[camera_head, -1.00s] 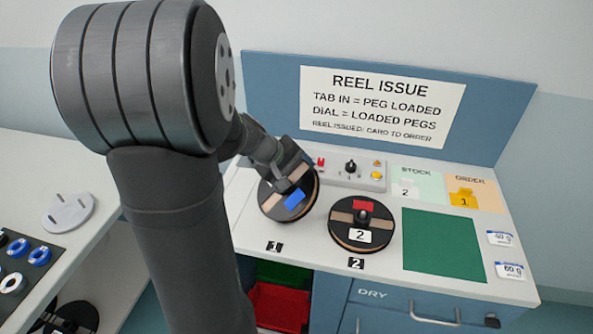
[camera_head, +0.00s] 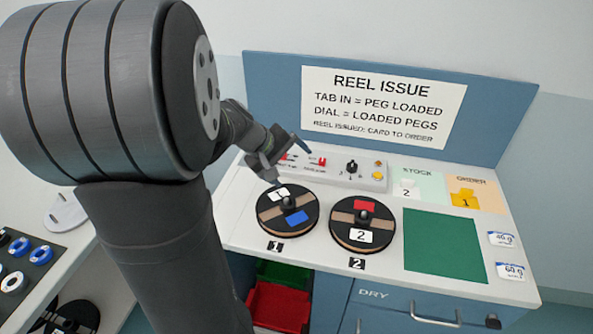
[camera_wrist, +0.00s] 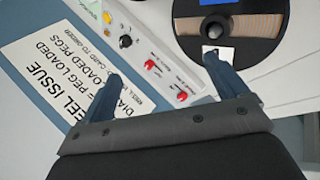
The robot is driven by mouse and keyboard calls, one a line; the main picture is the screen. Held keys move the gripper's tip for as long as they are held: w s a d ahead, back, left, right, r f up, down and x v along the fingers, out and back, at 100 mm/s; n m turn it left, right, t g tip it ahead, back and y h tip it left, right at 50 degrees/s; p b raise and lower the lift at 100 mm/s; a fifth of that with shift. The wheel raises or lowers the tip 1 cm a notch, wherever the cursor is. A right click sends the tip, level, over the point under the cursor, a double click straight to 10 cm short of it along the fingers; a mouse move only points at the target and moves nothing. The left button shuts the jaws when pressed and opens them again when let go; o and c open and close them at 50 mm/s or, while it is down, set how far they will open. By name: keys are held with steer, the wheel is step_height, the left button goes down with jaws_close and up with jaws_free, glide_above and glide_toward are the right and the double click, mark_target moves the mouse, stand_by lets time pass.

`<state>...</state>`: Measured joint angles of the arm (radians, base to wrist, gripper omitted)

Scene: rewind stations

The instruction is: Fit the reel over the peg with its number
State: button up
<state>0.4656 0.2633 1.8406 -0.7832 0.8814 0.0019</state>
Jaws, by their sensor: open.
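The left reel (camera_head: 269,221) is black with a tan band, a blue patch and a white label with a 1. It lies flat behind the floor mark "1" (camera_head: 275,246), with a dark peg top (camera_head: 289,202) showing at its middle. The right reel (camera_head: 343,235), with a red patch and a label 2, lies behind mark "2" (camera_head: 357,263), also around a dark knob. My gripper (camera_head: 289,164) is open and empty, above and behind the left reel, apart from it. In the wrist view its fingers (camera_wrist: 162,70) are spread, with the left reel (camera_wrist: 265,52) at upper right.
A control box (camera_head: 335,176) with red tabs, a dial and yellow buttons stands behind the reels, close to my gripper. STOCK holds card 2 (camera_head: 408,190); ORDER holds card 1 (camera_head: 464,199). A bare green mat (camera_head: 445,246) lies right of the reels.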

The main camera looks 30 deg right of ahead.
steer(key=v, duration=0.7)
steer(key=shift+a+r, duration=0.2)
steer(key=shift+a, duration=0.05)
steer(key=x, duration=1.2)
